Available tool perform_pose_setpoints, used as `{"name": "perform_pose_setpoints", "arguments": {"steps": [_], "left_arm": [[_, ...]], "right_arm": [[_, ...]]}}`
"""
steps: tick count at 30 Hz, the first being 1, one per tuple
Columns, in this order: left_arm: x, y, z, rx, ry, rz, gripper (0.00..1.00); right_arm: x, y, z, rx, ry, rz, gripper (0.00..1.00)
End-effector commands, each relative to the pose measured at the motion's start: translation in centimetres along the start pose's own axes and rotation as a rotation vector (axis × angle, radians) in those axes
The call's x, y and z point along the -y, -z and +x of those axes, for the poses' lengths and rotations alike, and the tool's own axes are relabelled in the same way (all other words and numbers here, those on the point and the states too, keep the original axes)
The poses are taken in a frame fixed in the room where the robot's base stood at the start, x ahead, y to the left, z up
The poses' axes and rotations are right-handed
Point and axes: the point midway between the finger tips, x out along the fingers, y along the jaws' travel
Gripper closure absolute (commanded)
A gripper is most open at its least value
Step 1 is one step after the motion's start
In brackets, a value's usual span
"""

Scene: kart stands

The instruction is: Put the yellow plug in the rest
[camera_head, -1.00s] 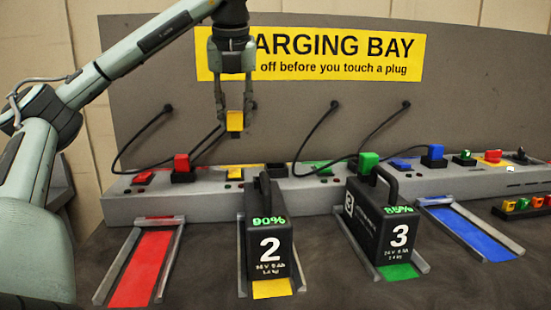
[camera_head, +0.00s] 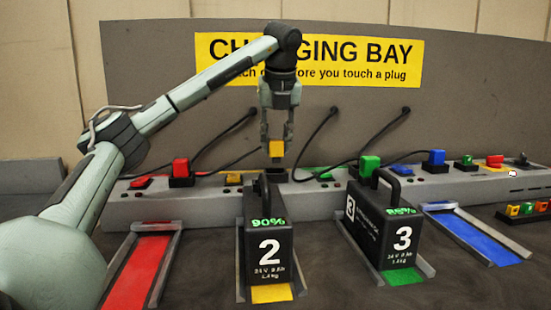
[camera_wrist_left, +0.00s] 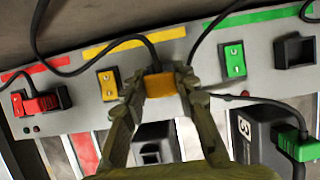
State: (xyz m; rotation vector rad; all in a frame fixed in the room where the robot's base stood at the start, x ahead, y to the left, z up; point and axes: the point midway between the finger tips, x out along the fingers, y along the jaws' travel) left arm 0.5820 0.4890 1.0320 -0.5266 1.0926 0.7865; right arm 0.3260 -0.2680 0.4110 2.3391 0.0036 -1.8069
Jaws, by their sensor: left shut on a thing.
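My left gripper (camera_head: 277,143) points down and is shut on the yellow plug (camera_head: 276,149), whose cable runs off to the left. The black rest (camera_head: 276,174) on the grey charging strip shows just below the plug, partly behind the handle of battery 2. The plug appears slightly above the rest; I cannot tell whether they touch. In the left wrist view the plug (camera_wrist_left: 161,85) sits between the fingers, between the yellow socket (camera_wrist_left: 108,82) and the green socket (camera_wrist_left: 233,60), and hides the rest there. My right gripper is not in view.
Battery 2 (camera_head: 270,248) and battery 3 (camera_head: 390,235) stand in front of the strip. The red plug (camera_head: 181,167) sits in its own rest. The green plug (camera_head: 368,164) is by battery 3. The red bay (camera_head: 142,265) and blue bay (camera_head: 470,238) are empty.

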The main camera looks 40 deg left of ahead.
Motion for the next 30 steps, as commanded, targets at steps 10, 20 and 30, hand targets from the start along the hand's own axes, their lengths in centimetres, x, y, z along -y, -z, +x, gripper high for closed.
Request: {"name": "perform_pose_setpoints", "arguments": {"steps": [10, 20, 30], "left_arm": [[-0.1, 1.5, 3.5, 0.000, -0.001, -0.001, 1.00], [-0.1, 1.6, 3.8, 0.000, -0.001, -0.001, 1.00], [-0.1, 1.6, 3.7, 0.000, -0.001, -0.001, 0.51]], "right_arm": [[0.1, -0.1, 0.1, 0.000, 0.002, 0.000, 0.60], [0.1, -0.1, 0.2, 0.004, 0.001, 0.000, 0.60], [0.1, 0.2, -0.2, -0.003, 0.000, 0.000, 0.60]]}}
